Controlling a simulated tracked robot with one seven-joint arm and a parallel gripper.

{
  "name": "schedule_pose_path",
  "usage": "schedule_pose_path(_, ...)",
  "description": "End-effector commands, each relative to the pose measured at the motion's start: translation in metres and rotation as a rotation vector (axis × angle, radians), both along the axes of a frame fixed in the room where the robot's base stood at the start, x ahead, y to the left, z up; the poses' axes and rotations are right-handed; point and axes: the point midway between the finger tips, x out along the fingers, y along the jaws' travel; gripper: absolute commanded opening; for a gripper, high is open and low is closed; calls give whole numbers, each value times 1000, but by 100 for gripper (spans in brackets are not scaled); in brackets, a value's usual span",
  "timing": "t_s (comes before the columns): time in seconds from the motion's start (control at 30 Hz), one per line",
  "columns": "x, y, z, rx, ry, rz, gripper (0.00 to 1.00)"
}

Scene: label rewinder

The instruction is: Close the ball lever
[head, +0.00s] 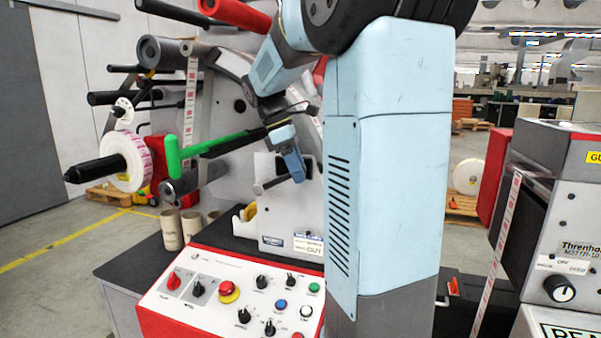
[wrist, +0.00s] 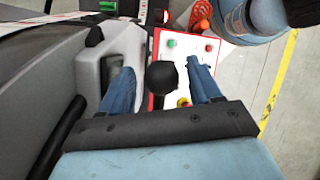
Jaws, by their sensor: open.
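A black ball knob (wrist: 162,77), which looks like the end of the ball lever, shows in the wrist view. It lies between the two blue fingers of my gripper (wrist: 159,68) as seen from the wrist, with space on both sides. The fingers are apart and do not appear to touch the ball. How far the ball lies beyond the fingertips I cannot tell. In the head view my gripper (head: 295,168) points down in front of the pale machine panel.
A red-edged control panel (head: 232,300) with knobs and buttons lies below my gripper. A green bar (head: 230,143) with an upright green handle extends left of it. A label roll (head: 127,160) sits at the far left. Another machine (head: 565,215) stands at the right.

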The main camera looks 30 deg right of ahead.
Motion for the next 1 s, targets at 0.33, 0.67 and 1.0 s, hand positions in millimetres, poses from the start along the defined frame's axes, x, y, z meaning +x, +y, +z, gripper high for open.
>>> schedule_pose_path(0.33, -3, -4, -11, 0, 0, -1, 63)
schedule_pose_path(0.67, -3, -4, -11, 1, -1, -1, 44)
schedule_pose_path(1.0, -3, -4, -10, 0, -1, -2, 12)
